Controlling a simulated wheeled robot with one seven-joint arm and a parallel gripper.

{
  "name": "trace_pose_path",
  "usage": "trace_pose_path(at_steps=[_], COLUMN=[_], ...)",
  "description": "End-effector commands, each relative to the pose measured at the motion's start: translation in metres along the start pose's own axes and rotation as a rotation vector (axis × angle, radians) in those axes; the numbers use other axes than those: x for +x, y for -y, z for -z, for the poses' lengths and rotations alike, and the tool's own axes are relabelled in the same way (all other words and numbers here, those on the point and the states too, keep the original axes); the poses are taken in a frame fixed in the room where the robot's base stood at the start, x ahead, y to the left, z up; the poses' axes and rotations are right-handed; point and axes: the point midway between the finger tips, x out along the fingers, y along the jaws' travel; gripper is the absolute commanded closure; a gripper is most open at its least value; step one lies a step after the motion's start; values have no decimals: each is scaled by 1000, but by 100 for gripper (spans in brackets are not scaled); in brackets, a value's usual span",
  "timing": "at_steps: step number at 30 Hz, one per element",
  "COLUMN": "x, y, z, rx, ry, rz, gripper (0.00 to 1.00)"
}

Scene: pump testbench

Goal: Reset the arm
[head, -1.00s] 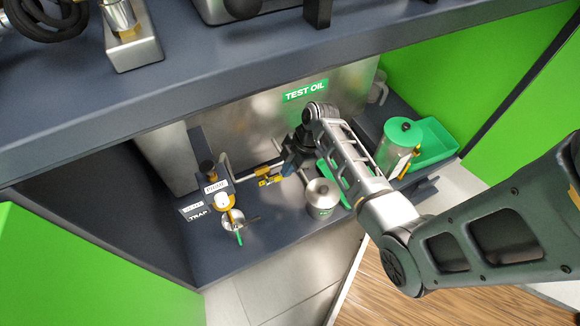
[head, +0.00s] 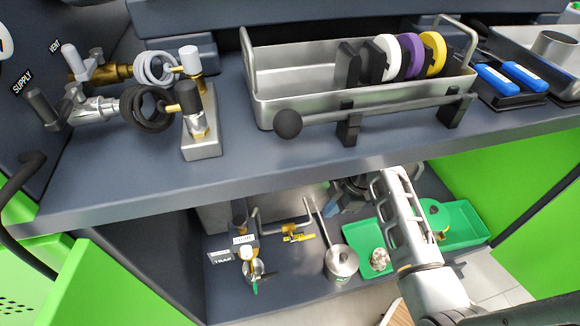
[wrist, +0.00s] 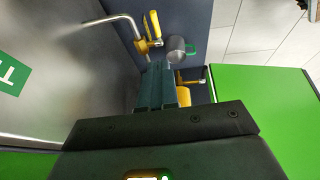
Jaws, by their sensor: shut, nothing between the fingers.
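My gripper shows in the wrist view (wrist: 159,76) with its teal fingers together and nothing between them. In the head view my arm reaches down in front of the lower shelf. My gripper there is partly hidden by the upper counter's edge, near the back of the lower shelf and above the left part of a green tray (head: 362,237).
The upper counter holds a metal rack (head: 290,80) with white, purple and yellow rings, and hose valves at left. On the lower shelf stand a metal can (head: 341,262), a yellow valve (head: 297,237) and a trap fitting (head: 254,270). Green panels flank the bay.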

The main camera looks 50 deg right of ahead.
Motion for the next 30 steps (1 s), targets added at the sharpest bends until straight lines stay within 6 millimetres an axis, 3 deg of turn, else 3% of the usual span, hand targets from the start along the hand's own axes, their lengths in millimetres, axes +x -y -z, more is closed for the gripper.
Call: trace_pose_path(at_steps=[7, 11, 16, 20, 26, 30], x=[2, 10, 21, 18, -7, -37], y=[3, 20, 62, 94, 142, 176], z=[-1, -6, -16, -16, -2, 17], rx=[6, 53, 166, 247, 346, 410], ry=[6, 45, 115, 124, 53, -57], rz=[-4, -47, -188, -318, -505, -613], gripper=[100, 100, 100, 100, 100, 100])
